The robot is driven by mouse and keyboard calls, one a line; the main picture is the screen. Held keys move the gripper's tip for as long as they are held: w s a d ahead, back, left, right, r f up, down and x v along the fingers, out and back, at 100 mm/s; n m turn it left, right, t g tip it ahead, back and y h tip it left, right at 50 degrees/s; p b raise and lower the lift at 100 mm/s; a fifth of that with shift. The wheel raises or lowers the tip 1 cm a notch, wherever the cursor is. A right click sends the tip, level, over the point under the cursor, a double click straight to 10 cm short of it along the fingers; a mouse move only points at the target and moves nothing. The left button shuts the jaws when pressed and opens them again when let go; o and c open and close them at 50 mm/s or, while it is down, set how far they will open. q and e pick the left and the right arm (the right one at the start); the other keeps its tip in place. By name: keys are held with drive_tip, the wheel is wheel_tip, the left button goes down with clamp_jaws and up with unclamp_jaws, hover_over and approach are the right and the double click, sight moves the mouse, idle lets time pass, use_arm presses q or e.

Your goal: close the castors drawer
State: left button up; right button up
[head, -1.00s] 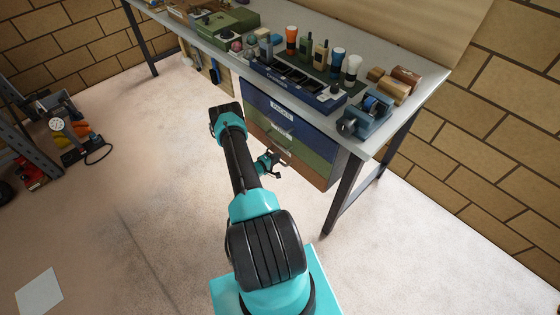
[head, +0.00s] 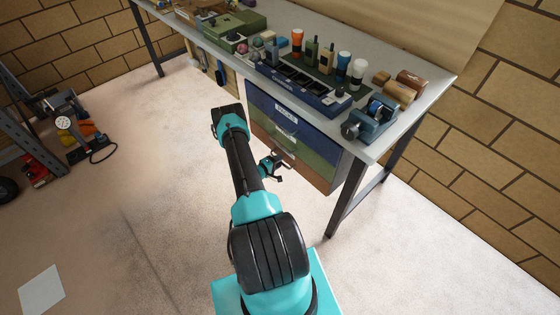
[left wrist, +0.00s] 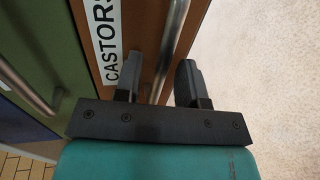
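The castors drawer (head: 315,176) is the brown bottom front of the drawer unit under the workbench. In the left wrist view its brown face (left wrist: 199,22) carries a white "CASTORS" label (left wrist: 106,42) and a metal bar handle (left wrist: 172,45). How far the drawer stands out is hard to tell. My left gripper (head: 272,166) is low in front of the unit. In the left wrist view my left gripper (left wrist: 159,82) has its two fingers apart, one on each side of the handle's line. Contact with the handle cannot be made out. My right gripper is out of view.
A green drawer (head: 308,148) and a blue drawer (head: 262,103) sit above. The workbench (head: 425,105) holds bottles, boxes and a blue vise-like tool (head: 371,122). A bench leg (head: 352,195) stands right of the unit. Open floor (head: 150,180) lies to the left.

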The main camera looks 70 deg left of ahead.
use_arm(q)
drive_tip(key=v, duration=1.5)
drive_tip(key=shift+s, duration=0.35)
drive_tip(key=shift+d+r, duration=0.1)
